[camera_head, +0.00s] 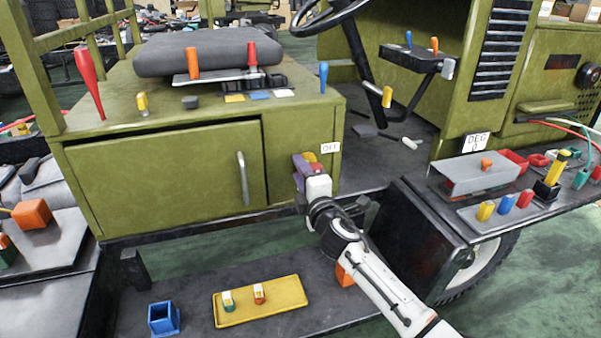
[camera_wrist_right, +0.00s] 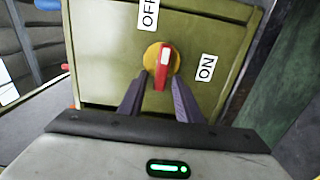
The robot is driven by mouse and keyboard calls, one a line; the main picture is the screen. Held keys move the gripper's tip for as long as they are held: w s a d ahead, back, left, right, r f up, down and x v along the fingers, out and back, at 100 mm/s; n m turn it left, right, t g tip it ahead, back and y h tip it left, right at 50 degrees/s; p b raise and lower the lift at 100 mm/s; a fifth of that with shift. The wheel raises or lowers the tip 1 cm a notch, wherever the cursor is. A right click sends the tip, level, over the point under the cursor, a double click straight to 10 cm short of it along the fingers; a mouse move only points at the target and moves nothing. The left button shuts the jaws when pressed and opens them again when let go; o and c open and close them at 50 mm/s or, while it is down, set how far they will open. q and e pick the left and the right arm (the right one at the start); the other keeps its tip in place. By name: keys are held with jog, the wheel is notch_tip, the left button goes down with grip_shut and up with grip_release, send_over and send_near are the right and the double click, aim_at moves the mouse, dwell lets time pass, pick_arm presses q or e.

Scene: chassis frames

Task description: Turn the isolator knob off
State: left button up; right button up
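The isolator knob (camera_head: 311,157) is on the green cabinet's end panel, partly hidden by my right gripper in the head view. In the right wrist view the knob (camera_wrist_right: 163,62) is a yellow disc with a red handle. The handle's white mark points up, nearer the OFF label (camera_wrist_right: 149,14) than the ON label (camera_wrist_right: 206,67). My right gripper (camera_wrist_right: 161,80) is open, with its purple-grey fingers on either side of the handle's lower part and gaps showing. Whether either finger touches the knob I cannot tell. My left gripper is not in view.
The green cabinet (camera_head: 160,180) has a vertical door handle (camera_head: 243,178) left of the knob. Below is a dark step with a yellow tray (camera_head: 262,300) and a blue holder (camera_head: 163,318).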

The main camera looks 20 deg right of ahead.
jog(key=shift+s, duration=0.1)
jog(key=s+p, duration=0.1)
jog(key=s, duration=0.9)
jog(key=shift+d, duration=0.15)
jog(key=s+a+f+m+g, duration=0.1)
jog(key=s+f+m+g, duration=0.45)
jog(key=s+f, duration=0.85)
jog(key=s+a+f+m+g+y, duration=0.1)
jog(key=s+f+m, duration=0.4)
jog(key=s, duration=0.5)
jog(key=s+a+f+m+g+y, duration=0.1)
jog(key=s+f+m+g, duration=0.2)
jog(key=s+f+m, duration=0.3)
jog(key=s+f, duration=0.3)
jog(key=s, duration=0.1)
jog(key=shift+f, duration=0.3)
